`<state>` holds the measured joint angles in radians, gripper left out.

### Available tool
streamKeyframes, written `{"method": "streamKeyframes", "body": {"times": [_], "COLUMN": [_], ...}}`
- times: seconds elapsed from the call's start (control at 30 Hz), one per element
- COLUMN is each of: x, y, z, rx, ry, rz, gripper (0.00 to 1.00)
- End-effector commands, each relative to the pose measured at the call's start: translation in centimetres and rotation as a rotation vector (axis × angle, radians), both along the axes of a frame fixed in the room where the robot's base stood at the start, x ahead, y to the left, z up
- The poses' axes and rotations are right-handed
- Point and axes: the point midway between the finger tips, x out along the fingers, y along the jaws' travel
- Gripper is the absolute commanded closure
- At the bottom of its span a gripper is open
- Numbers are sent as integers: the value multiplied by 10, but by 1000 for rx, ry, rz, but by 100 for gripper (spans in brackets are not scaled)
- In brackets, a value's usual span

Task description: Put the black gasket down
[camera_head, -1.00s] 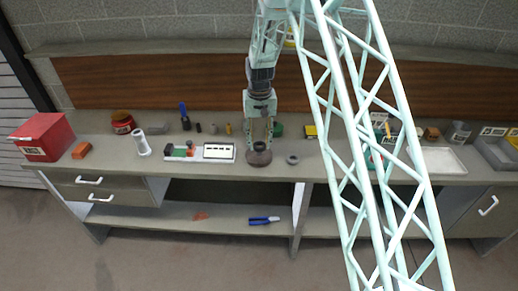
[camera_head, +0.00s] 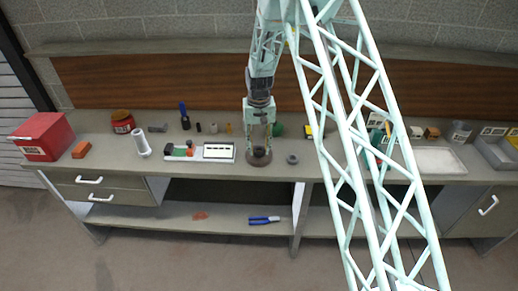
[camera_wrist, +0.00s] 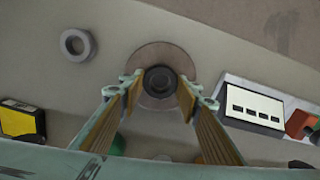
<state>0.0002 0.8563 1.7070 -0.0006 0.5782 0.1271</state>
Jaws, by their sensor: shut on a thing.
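The black gasket (camera_wrist: 160,80) is a dark ring between my fingertips, over the middle of a brown round disc (camera_wrist: 165,57). My gripper (camera_wrist: 160,88) is shut on the gasket, one finger at each side. In the head view my gripper (camera_head: 259,148) points straight down at the disc (camera_head: 258,162) on the workbench. The gasket is low over the disc's centre. I cannot tell whether it touches the disc. The fingers mostly hide the gasket in the head view.
A grey ring (camera_head: 292,159) lies right of the disc. A white tray (camera_head: 219,152) with a labelled panel is to its left. A green object (camera_head: 279,130) and a yellow-black box (camera_wrist: 20,121) stand nearby. The bench front by the disc is clear.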

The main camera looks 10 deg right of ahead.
Motion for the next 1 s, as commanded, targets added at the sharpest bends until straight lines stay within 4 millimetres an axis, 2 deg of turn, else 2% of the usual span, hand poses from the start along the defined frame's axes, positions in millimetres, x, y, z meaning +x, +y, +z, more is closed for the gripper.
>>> {"method": "streamKeyframes", "body": {"times": [0.03,0.17,0.67,1.0], "x": [0,0,0,1], "y": [0,0,0,0], "z": [-1,0,3,33], "rx": [0,0,0,0], "ry": [0,0,0,-2], "rz": [0,0,0,0], "gripper": [67,56,55,55]}}
